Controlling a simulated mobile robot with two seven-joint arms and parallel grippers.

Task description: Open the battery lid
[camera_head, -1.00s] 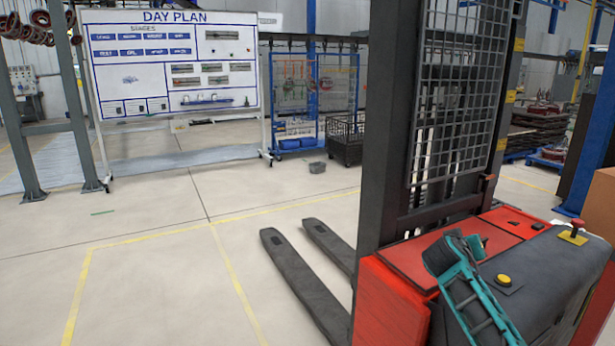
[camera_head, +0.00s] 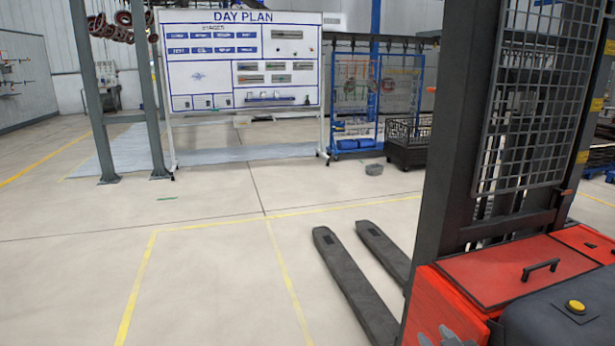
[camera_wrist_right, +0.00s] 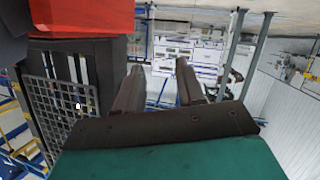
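The battery lid (camera_head: 500,277) is a red flat panel on top of the red and black stacker truck (camera_head: 440,305). It lies closed, with a black bar handle (camera_head: 541,268) standing up on it. The red truck body (camera_wrist_right: 80,15) fills the upper left there. My left gripper is not in view.
The truck's mast with its wire mesh (camera_head: 535,100) stands behind the lid. A yellow button (camera_head: 575,307) sits on the dark cover at right. Two forks (camera_head: 352,285) reach over the floor at left. Open floor (camera_head: 200,285) lies left, with a day plan board (camera_head: 240,60) beyond.

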